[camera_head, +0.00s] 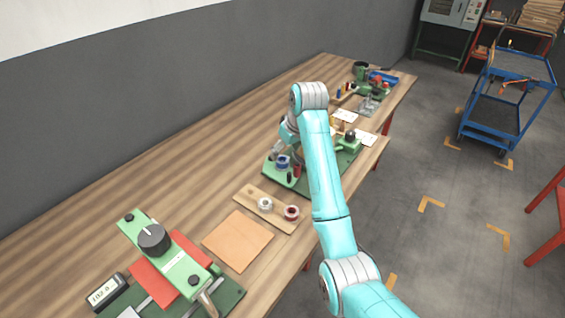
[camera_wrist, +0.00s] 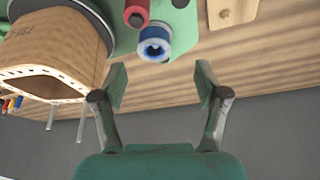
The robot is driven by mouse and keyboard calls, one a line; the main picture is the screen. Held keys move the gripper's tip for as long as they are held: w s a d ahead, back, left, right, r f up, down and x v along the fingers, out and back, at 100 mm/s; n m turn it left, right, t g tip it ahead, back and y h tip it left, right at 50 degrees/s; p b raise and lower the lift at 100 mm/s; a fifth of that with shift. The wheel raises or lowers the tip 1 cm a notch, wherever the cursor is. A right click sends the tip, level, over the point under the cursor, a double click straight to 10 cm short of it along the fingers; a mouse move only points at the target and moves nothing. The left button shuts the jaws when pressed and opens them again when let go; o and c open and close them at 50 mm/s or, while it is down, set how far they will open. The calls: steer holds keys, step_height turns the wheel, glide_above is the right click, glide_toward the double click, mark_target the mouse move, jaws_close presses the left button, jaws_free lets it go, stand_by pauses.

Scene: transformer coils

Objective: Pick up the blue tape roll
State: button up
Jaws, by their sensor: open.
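The blue tape roll (camera_head: 283,163) sits on a green machine plate (camera_head: 305,185) in the head view, close to my gripper. In the wrist view the blue tape roll (camera_wrist: 155,44) is a blue ring with a white edge and a dark centre. My gripper (camera_wrist: 161,82) is open and empty, with its two fingers spread apart. The roll lies beyond the fingertips, roughly centred between them, with a visible gap. In the head view my gripper is small and partly hidden by my arm.
A red spool (camera_wrist: 137,12) is right beside the blue roll. A brown hollow block (camera_wrist: 55,45) is at the left in the wrist view. A wooden board (camera_head: 250,197) holds a white roll (camera_head: 265,204) and a red roll (camera_head: 291,212). The table's back left is clear.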

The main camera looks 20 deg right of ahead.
mark_target(283, 161)
steer(key=shift+d+x, duration=0.2)
steer(key=shift+x, duration=1.35)
steer(key=shift+d+x, duration=0.2)
steer(key=shift+x, duration=1.35)
steer(key=shift+w, duration=0.1)
steer(key=c, duration=1)
